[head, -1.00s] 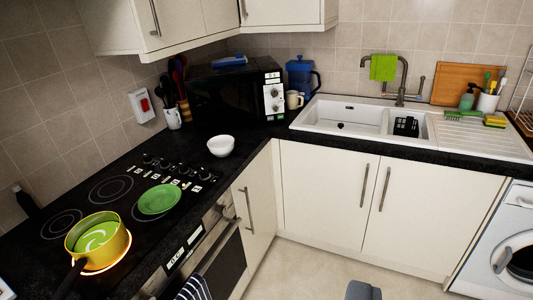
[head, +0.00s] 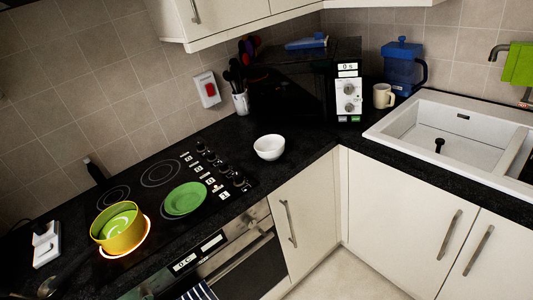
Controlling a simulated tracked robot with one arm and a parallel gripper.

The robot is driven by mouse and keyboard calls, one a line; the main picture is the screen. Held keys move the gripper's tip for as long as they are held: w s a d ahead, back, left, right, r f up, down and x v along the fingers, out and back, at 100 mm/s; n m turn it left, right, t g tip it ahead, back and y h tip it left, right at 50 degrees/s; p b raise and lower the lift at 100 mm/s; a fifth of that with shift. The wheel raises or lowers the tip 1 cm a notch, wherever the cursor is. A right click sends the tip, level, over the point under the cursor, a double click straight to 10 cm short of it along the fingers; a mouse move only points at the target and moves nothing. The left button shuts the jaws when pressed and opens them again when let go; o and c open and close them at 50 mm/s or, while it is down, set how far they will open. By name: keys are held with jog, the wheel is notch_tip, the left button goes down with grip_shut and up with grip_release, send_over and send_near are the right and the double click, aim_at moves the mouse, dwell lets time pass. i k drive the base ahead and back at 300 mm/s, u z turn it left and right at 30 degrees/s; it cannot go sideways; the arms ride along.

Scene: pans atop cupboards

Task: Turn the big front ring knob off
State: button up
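The black hob (head: 150,200) is set in the dark worktop at left. Its row of small black knobs (head: 222,167) runs along the right end, with white labels (head: 193,168) beside them. Which knob belongs to which ring is too small to read. The front ring (head: 148,243) glows orange under a yellow pan (head: 112,236) with green and white contents. A green plate (head: 185,199) lies on the hob between the pan and the knobs. My gripper is not in view.
A white bowl (head: 269,149) stands just right of the knobs. The black microwave (head: 300,90) and a mug (head: 383,96) are behind. The oven (head: 250,265) is below the hob; floor (head: 345,280) shows at right.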

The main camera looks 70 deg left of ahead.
aim_at(239, 181)
jog(key=u, duration=0.4)
jog(key=i, duration=1.25)
jog(key=u, duration=0.9)
jog(key=i, duration=0.45)
jog(key=u, duration=0.25)
